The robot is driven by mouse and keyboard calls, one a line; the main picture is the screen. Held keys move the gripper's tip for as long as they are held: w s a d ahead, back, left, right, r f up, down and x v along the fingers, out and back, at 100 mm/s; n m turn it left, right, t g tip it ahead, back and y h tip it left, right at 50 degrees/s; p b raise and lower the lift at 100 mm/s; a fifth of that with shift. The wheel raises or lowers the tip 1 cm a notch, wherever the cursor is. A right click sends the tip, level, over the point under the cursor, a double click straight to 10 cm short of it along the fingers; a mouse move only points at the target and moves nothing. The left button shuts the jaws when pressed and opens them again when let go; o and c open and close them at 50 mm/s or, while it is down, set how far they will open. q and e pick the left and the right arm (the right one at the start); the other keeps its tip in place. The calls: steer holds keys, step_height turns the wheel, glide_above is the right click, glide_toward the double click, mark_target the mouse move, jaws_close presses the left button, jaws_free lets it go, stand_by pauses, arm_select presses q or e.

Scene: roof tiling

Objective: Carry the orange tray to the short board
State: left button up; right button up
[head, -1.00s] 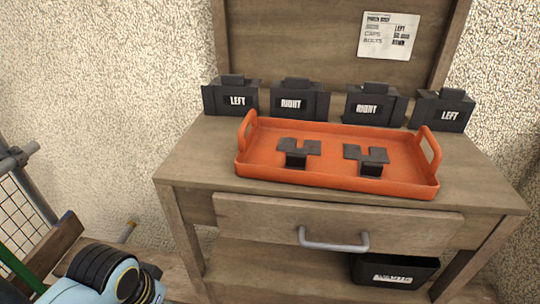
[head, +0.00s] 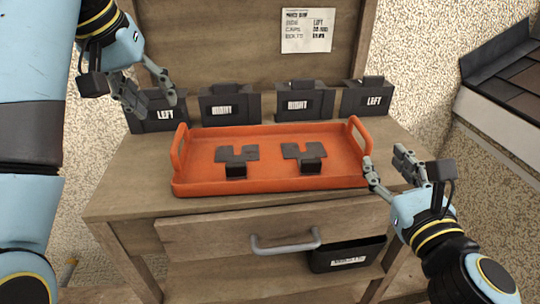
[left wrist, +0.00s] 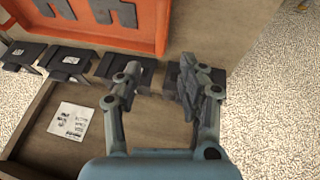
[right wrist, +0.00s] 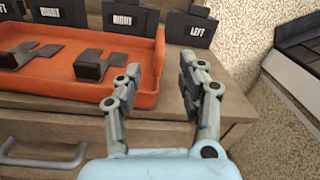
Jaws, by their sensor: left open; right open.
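The orange tray (head: 262,183) sits on the wooden bench top, with a raised handle at each end and two dark notched pieces (head: 237,160) (head: 304,157) lying in it. It also shows in the left wrist view (left wrist: 120,35) and the right wrist view (right wrist: 140,80). My left gripper (head: 150,95) is open and empty above the back left of the bench, over the left black box. My right gripper (head: 390,172) is open and empty, beside the tray's right end, near its right handle. I cannot make out the short board.
Several black boxes labelled LEFT or RIGHT (head: 230,106) stand behind the tray. A paper note (head: 308,30) is on the back panel. A drawer with a metal handle (head: 285,243) and a black bin (head: 345,257) are below. A dark tiled slope (head: 510,75) is at the right.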

mark_target(179, 130)
steer(key=shift+w, duration=0.1)
arm_select(q)
steer(key=x, duration=1)
steer(key=shift+w+f, duration=0.25)
steer(key=shift+f, duration=0.1)
arm_select(e)
steer(key=w, duration=0.7)
steer(key=w+a, duration=0.1)
steer(key=w, duration=0.2)
steer(key=shift+w, duration=0.35)
arm_select(q)
jaws_close()
arm_select(e)
jaws_close()
